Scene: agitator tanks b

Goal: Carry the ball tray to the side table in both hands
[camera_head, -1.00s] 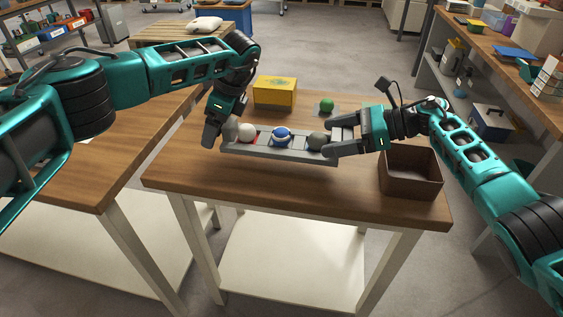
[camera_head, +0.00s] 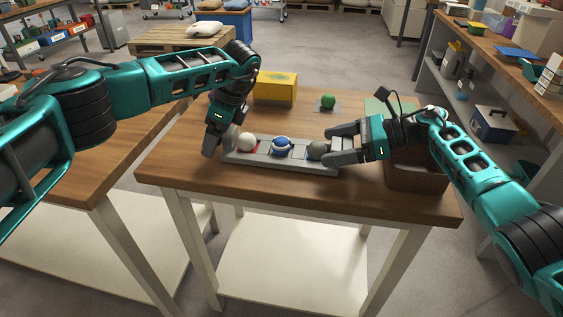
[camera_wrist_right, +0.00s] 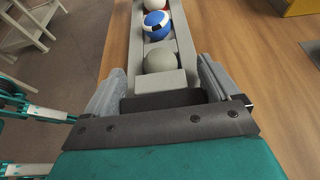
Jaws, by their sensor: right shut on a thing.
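The grey ball tray (camera_head: 262,161) is low over the wooden side table (camera_head: 200,180); I cannot tell whether it touches. It holds a white ball with red (camera_head: 246,142), a blue-and-white ball (camera_head: 282,144) and a grey ball (camera_head: 317,150) in a row. My right gripper (camera_head: 340,145) is shut on the tray's right end, which sits between the fingers in the right wrist view (camera_wrist_right: 160,88). My left gripper (camera_head: 219,142) is at the tray's left end; its finger gap is hidden.
A brown open box (camera_head: 415,179) stands close behind and under my right forearm. A yellow box (camera_head: 275,87) and a green ball (camera_head: 328,101) on a small grey mat are at the back. The table front is clear.

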